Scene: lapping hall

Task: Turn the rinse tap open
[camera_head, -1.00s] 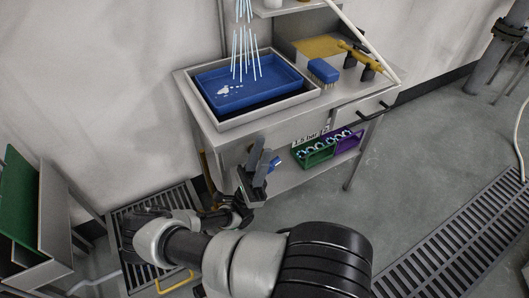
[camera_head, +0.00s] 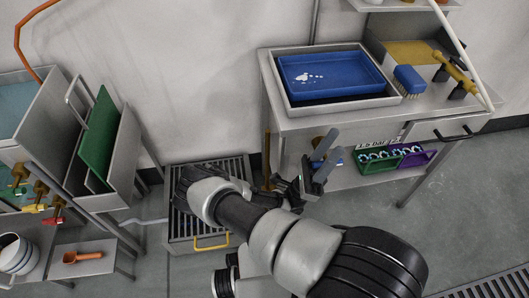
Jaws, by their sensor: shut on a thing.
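My gripper (camera_head: 328,152) is at the front of the wash bench, below the basin. It is shut on what looks like the rinse tap, with a small blue part (camera_head: 339,161) showing just right of the fingers. The fingers and my wrist hide most of it, so its angle cannot be told. The blue tray (camera_head: 345,88) sits in the pale basin (camera_head: 345,107) on the bench top. White splash marks lie in the tray, but no falling water shows above it now.
A green crate (camera_head: 375,166) and a purple crate (camera_head: 420,157) stand on the bench's lower shelf, close right of my gripper. A blue brush (camera_head: 409,80) lies on the top. A floor grating (camera_head: 190,228) and a rack with a green board (camera_head: 98,140) are left.

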